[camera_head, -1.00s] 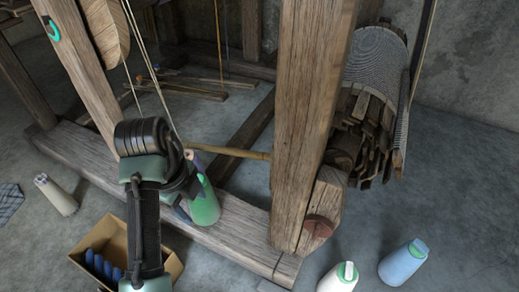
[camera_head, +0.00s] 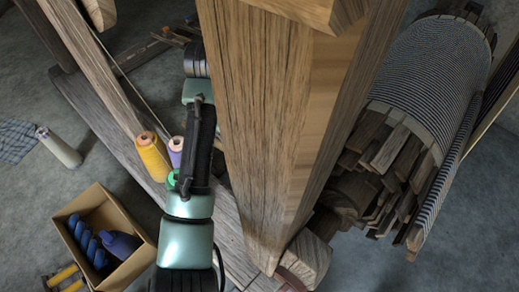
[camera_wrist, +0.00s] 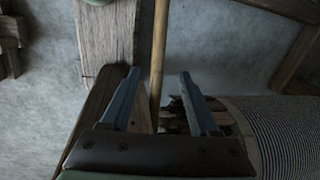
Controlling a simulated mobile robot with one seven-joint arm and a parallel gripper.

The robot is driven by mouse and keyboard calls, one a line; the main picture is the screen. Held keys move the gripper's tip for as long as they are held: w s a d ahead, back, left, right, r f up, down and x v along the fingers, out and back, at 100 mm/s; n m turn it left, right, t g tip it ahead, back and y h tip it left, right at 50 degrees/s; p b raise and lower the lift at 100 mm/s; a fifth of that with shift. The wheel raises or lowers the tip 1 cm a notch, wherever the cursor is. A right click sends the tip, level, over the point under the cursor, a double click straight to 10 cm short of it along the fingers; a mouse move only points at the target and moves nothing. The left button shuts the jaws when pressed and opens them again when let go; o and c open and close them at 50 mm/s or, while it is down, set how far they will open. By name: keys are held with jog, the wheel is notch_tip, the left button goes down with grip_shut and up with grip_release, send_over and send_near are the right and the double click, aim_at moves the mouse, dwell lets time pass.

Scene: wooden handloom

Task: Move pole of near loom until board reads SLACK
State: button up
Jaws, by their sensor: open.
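The near loom's thick wooden post (camera_head: 255,130) stands upright in the middle of the head view and hides my gripper there. In the wrist view, my gripper (camera_wrist: 159,74) is open and empty. A thin, light wooden pole (camera_wrist: 158,45) runs lengthwise in the picture, lined up with the gap between the two fingers. I cannot tell whether it lies between the fingertips or beyond them. The loom's striped cloth roll (camera_head: 435,85) is at the right; it also shows in the wrist view (camera_wrist: 285,130). No board with a reading is in view.
A cardboard box (camera_head: 103,235) with blue items stands on the floor at lower left. Yellow (camera_head: 153,155) and purple (camera_head: 176,150) thread cones stand by my arm. A pale cone (camera_head: 60,147) is farther left. Wooden slats (camera_head: 392,145) jut out under the roll.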

jog(key=f+b, duration=0.3)
jog(key=f, duration=0.1)
jog(key=w+d+f+b, duration=0.1)
jog(key=f+b, duration=0.2)
jog(key=f, duration=0.1)
jog(key=f+b, duration=0.3)
jog(key=f, duration=0.1)
jog(key=shift+w+d+f, duration=0.2)
jog(key=shift+w, duration=0.05)
grip_shut()
dwell(1.1)
